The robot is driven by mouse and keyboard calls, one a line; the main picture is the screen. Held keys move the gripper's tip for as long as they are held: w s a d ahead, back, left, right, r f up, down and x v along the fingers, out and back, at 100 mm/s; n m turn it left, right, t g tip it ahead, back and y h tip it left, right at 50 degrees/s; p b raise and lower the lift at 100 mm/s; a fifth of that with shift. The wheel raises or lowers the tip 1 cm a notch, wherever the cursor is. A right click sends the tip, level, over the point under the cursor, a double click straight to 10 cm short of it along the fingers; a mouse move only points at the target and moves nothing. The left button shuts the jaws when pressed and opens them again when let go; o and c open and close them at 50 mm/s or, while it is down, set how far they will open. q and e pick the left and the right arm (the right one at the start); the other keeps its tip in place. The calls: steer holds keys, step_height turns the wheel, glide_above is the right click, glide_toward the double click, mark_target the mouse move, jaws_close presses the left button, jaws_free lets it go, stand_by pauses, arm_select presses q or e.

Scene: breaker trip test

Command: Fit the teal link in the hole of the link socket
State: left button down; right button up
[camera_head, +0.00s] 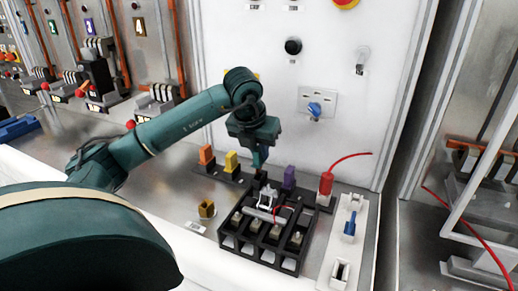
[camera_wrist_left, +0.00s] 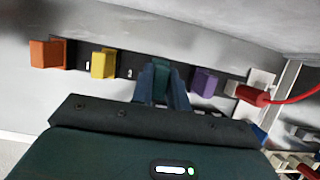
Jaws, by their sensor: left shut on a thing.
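My left gripper (camera_head: 258,150) points down over the black rack (camera_head: 222,175) and is shut on the teal link (camera_head: 258,160). In the left wrist view the teal link (camera_wrist_left: 161,70) shows between the fingertips (camera_wrist_left: 162,82), between the yellow and purple links. I cannot tell whether its lower end is in the rack or just above it. A small brass-coloured block with a square opening (camera_head: 207,209), which looks like the link socket, stands on the bench to the left and nearer, with a white label in front. Its opening looks empty. My right gripper is not in view.
Orange (camera_head: 206,155), yellow (camera_head: 231,162) and purple (camera_head: 289,178) links stand in the rack. A red plug with a cable (camera_head: 326,184) is at its right. A black breaker tray (camera_head: 270,257) lies in front. The bench left of the socket is clear.

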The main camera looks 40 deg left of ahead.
mark_target(259, 162)
arm_select(q)
steer(key=shift+f, duration=0.1)
stand_by(0.3)
steer(key=shift+f+b, duration=0.55)
steer(key=shift+f+b, duration=1.1)
steer(key=shift+f, duration=0.2)
steer(key=c, duration=1.3)
jaws_free()
